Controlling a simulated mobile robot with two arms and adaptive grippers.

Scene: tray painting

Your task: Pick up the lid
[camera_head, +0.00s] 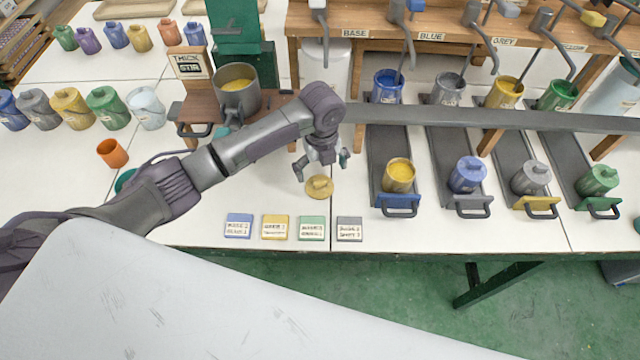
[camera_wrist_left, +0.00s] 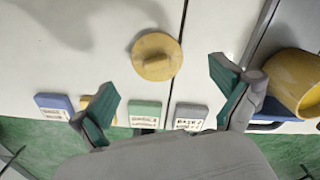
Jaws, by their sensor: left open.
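The yellow round lid (camera_head: 319,187) with a raised knob lies on the white table, behind the row of small cards. In the left wrist view the lid (camera_wrist_left: 156,56) lies flat, beyond and between the fingertips, not touched by them. My left gripper (camera_head: 321,165) is open and empty, just above and behind the lid. In the left wrist view its teal-padded fingers (camera_wrist_left: 168,92) are spread wide. An uncovered can with yellow paint (camera_head: 399,176) stands in the leftmost tray. My right gripper is not in view.
Lidded blue (camera_head: 468,175), grey (camera_head: 531,178) and green (camera_head: 599,181) cans stand in trays to the right. Several cards (camera_head: 274,227) lie along the front edge. A pot of yellow paint (camera_head: 238,88) stands on the mixing stand behind my left arm. An orange cup (camera_head: 112,153) stands at left.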

